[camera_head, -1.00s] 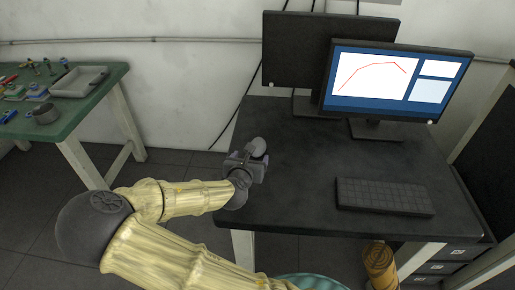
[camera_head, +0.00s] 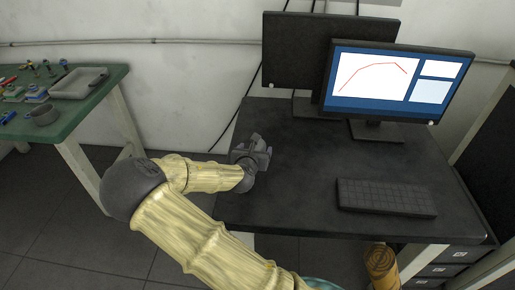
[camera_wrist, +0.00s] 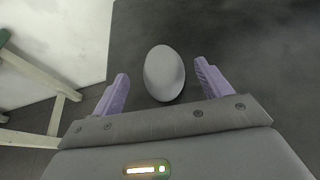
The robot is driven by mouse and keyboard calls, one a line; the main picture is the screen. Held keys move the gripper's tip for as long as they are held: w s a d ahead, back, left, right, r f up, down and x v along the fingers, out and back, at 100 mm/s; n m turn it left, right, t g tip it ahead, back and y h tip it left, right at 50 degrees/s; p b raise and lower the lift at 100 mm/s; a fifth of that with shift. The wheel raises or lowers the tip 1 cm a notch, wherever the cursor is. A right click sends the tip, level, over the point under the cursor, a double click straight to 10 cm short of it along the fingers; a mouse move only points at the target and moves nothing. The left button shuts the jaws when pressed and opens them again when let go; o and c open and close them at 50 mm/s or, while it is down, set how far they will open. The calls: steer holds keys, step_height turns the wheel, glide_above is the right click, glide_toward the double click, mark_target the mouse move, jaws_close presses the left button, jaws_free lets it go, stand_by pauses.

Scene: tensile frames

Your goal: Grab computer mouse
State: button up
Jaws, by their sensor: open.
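The computer mouse (camera_wrist: 164,73) is a smooth grey oval lying on the dark desk in the wrist view. It sits between and a little beyond the two purple fingertips of my gripper (camera_wrist: 160,84). The fingers are spread wide, with a gap on each side of the mouse and nothing held. In the head view my gripper (camera_head: 256,146) is over the left part of the desk (camera_head: 310,165), and the mouse is hidden behind it.
A black keyboard (camera_head: 387,197) lies at the right front of the desk. A lit monitor (camera_head: 397,82) and a dark monitor (camera_head: 290,50) stand at the back. A green workbench (camera_head: 75,105) with a tray (camera_head: 79,83) is at the left. The desk's middle is clear.

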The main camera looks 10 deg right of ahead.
mark_target(257, 147)
steer(key=x, duration=0.4)
steer(key=shift+w+d, duration=0.1)
steer(key=shift+d, duration=0.05)
steer(key=c, duration=1.1)
steer(key=shift+o, duration=0.2)
steer(key=shift+r, duration=0.15)
step_height(257, 147, up, 10)
steer(key=shift+f+p, duration=0.1)
steer(key=shift+p, duration=0.6)
